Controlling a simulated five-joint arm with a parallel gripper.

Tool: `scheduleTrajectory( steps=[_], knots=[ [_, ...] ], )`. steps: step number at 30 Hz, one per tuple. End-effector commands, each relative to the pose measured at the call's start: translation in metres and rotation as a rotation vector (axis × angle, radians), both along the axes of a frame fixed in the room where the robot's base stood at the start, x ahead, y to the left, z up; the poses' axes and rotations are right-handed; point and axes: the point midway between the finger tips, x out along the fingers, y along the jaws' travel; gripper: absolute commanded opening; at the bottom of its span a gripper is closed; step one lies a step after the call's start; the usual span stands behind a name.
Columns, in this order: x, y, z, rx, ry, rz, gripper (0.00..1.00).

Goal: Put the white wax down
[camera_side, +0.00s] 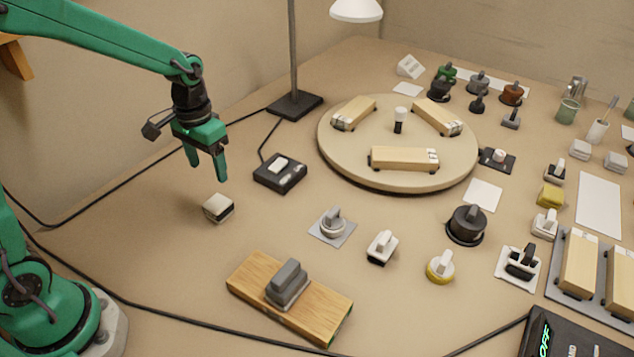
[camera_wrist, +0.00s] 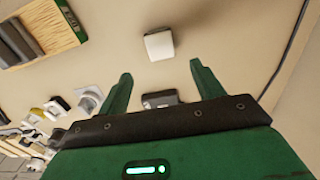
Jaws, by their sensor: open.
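The white wax (camera_side: 218,208) appears to be the small block with a pale top and a dark band, resting on the bench at the left. In the wrist view the white wax (camera_wrist: 159,45) is a pale square beyond the fingertips, apart from them. My gripper (camera_side: 207,172) is open and empty, pointing down above the block with a gap between. In the wrist view my gripper (camera_wrist: 160,72) shows two spread green fingers with nothing held.
A black switch box (camera_side: 280,173) is right of the block. A wooden board (camera_side: 245,279) with a grey-handled block (camera_side: 287,284) is in front. A round turntable (camera_side: 350,168) and lamp base (camera_side: 295,105) stand behind. Bare bench surrounds the block; cables cross the bench.

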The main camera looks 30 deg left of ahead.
Motion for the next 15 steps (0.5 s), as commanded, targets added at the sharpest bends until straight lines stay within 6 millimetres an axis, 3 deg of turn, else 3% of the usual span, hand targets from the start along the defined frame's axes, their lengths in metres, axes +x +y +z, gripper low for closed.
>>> scheduleTrajectory(
  steps=[15],
  knots=[
    [-0.0003, 0.0000, 0.0068, 0.000, 0.000, 0.000, 0.67]
  ],
)
